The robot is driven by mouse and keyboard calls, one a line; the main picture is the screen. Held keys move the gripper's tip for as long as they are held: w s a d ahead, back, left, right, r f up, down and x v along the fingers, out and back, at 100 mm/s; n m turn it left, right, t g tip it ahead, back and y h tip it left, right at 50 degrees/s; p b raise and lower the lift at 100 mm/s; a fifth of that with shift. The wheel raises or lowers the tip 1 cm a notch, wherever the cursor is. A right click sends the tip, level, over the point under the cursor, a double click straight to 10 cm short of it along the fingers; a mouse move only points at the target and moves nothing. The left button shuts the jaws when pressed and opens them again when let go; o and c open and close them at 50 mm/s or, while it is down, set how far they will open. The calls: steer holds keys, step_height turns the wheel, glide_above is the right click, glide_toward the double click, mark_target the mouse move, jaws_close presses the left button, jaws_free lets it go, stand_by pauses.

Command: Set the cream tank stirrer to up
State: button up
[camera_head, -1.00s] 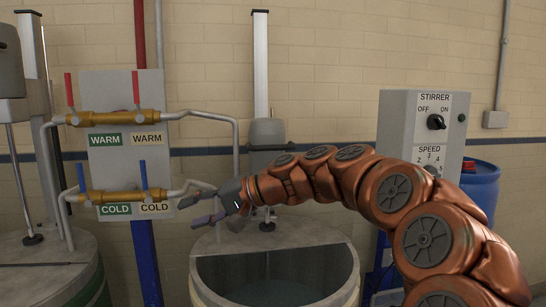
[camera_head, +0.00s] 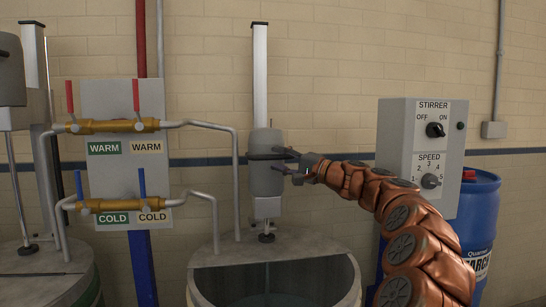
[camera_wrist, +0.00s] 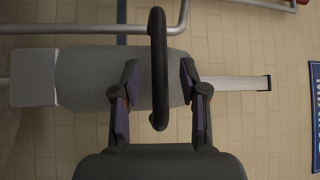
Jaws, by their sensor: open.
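The tank stirrer is a grey motor block (camera_head: 264,180) on a tall pale upright post (camera_head: 260,75). It hangs over the open middle tank (camera_head: 212,258), with its foot near the tank's rear rim. A dark handle bar (camera_head: 268,156) sticks out from the block. My gripper (camera_head: 286,161) is open at the right side of the block, level with the handle. In the wrist view the handle (camera_wrist: 158,60) passes between the two open fingers of my gripper (camera_wrist: 159,80), with gaps on both sides. The block (camera_wrist: 90,75) is behind it.
A control box (camera_head: 395,140) with stirrer and speed knobs stands right, before a blue drum (camera_head: 480,215). Left are the warm pipe (camera_head: 115,126) and cold pipe (camera_head: 110,205) with levers. Another tank (camera_head: 45,265) stands far left. Air above the handle is clear.

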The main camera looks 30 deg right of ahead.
steer(key=shift+x, duration=1.3)
steer(key=shift+c, duration=0.2)
jaws_close()
